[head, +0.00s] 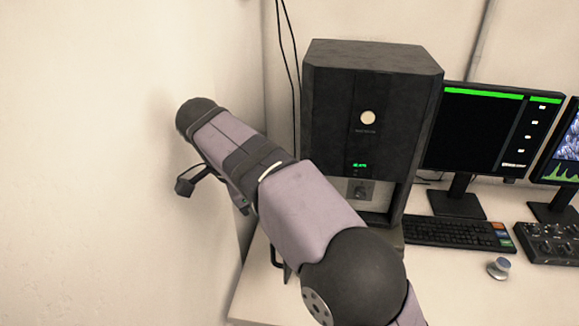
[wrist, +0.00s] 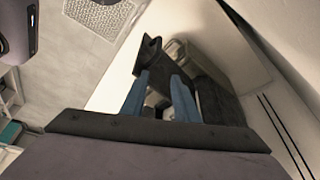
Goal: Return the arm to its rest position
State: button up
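My arm (head: 310,215) reaches from the lower right towards the upper left in the head view, with its far rounded joint (head: 200,112) close to the left wall. It crosses in front of the lower left part of the dark microscope cabinet (head: 370,110). My gripper cannot be made out clearly in the head view. In the wrist view, my gripper (wrist: 160,98) shows two blue fingers with a gap between them. No held object can be made out in the gap. Dark and pale parts show beyond the fingers.
The pale desk (head: 440,285) is bare at the front. The left wall (head: 90,160) is close to my arm.

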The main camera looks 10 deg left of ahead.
jog(key=w+d+r+m+g+y+p, duration=0.1)
jog(key=d+r+g+p, duration=0.15)
jog(key=d+p, duration=0.3)
jog(key=s+d+f+n+y+b, duration=0.1)
jog(key=s+d+f+n+b, duration=0.15)
jog(key=d+f+n, duration=0.45)
jog(key=s+d+f+n+y+b, duration=0.2)
jog(key=s+d+f+n, duration=0.3)
jog(key=s+d+f, duration=0.9)
jog(key=shift+d+f+n+b, duration=0.4)
jog(key=shift+d+f+b, duration=0.05)
jog(key=shift+f+b, duration=0.05)
jog(key=shift+s, duration=0.1)
dwell(1.1)
